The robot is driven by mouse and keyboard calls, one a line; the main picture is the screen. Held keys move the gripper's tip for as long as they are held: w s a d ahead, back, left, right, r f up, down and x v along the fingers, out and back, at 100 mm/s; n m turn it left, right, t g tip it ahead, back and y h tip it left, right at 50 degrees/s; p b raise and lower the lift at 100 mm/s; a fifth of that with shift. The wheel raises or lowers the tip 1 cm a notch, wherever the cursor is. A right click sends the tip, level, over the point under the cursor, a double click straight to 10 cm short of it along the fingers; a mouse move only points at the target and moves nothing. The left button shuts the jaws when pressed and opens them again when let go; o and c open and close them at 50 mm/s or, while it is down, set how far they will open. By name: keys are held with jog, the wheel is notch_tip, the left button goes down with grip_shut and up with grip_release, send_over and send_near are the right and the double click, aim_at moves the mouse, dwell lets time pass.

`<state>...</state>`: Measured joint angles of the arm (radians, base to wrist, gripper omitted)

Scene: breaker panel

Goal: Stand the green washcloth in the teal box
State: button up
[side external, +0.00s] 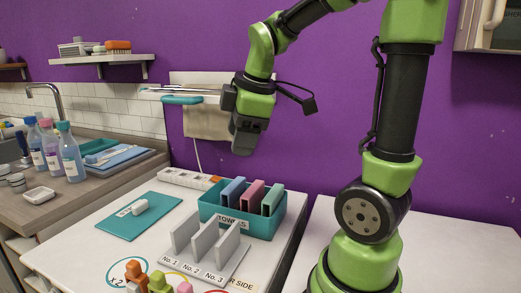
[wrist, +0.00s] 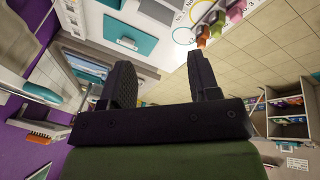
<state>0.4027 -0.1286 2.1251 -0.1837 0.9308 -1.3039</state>
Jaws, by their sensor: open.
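The teal box (side external: 238,226), labelled "TOWELS", stands on the white table in the side external view. The green washcloth (side external: 272,201) stands upright inside it at the right end. A pink cloth (side external: 252,194) and a blue cloth (side external: 232,191) stand to its left in the same box. My gripper (side external: 243,148) is above the box, apart from the box and the cloths. In the wrist view my gripper (wrist: 162,68) is open, with nothing between its two dark fingers. I cannot make out the box or the green washcloth in the wrist view.
A grey divider rack (side external: 205,258), with slots marked No. 1 to No. 3, stands in front of the box. A teal mat (side external: 138,216) holds a small white object at left. Small coloured figures (side external: 158,282) stand at the front. A power strip (side external: 188,179) lies behind.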

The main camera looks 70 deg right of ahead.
jog(key=s+a+r+m+t+y, duration=0.2)
jog(key=s+a+m+t+y, duration=0.1)
jog(key=s+a+m, duration=0.5)
jog(key=shift+s+a+m, duration=0.15)
jog(key=shift+a+m, duration=1.35)
jog(key=shift+a, duration=0.3)
